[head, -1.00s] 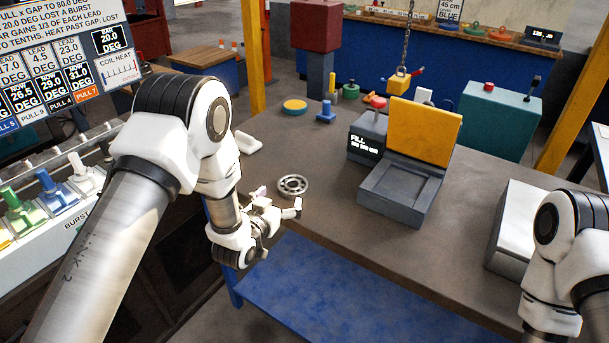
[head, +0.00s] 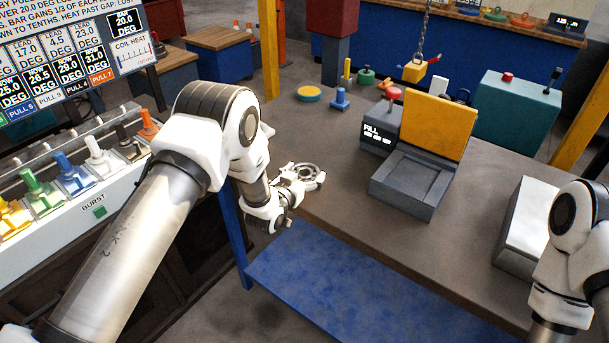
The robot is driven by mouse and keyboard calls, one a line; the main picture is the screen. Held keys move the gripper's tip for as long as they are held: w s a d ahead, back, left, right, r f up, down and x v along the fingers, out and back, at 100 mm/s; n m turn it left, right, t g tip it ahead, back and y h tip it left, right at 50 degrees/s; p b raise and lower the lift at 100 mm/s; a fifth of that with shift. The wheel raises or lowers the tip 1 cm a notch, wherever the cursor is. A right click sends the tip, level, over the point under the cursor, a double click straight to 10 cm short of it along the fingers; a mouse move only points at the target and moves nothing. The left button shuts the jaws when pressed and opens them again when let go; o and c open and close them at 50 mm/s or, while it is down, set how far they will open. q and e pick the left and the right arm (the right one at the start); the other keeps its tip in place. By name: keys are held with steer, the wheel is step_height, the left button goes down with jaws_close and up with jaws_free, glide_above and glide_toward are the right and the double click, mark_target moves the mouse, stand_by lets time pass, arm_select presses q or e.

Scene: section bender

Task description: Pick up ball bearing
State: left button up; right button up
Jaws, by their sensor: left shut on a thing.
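The ball bearing (head: 313,170), a grey metal ring, is on the brown bench top (head: 345,215) near its left front corner. My left gripper (head: 304,176) is at the bearing, with its white fingers shut on the near left side of the ring. The fingers hide part of the bearing. I cannot tell any gap between the bearing and the bench. My right arm shows at the right edge, but its gripper is out of view.
A grey device with a raised yellow lid (head: 435,125) stands right of the bearing. A blue peg (head: 340,99) and a yellow-topped disc (head: 309,94) are behind it. A panel of coloured levers (head: 70,175) is at left. A white-topped box (head: 530,220) stands at right.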

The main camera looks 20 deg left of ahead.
arm_select(q)
steer(key=shift+r+b, duration=0.4)
steer(key=shift+r, duration=0.5)
steer(key=shift+s+a+r+b, duration=0.1)
steer(key=shift+s+r+b, duration=0.1)
steer(key=shift+r, duration=0.2)
steer(key=shift+s+a+r+b, duration=0.1)
steer(key=shift+r+b, duration=0.1)
steer(key=shift+r, duration=0.2)
steer(key=s+a+r+b, duration=0.1)
steer(key=s+a, duration=0.2)
steer(key=s, duration=0.4)
steer(key=s+a+r+b, duration=0.1)
steer(key=s+a+b, duration=0.1)
steer(key=s+a, duration=0.35)
steer(key=s+d+f, duration=0.4)
steer(key=d+f, duration=0.5)
steer(key=d, duration=0.3)
glide_toward(303, 172)
steer(key=s+a+r, duration=0.2)
steer(key=s+a, duration=0.2)
steer(key=a, duration=0.1)
steer(key=shift+s+r, duration=0.15)
steer(key=shift+r, duration=0.05)
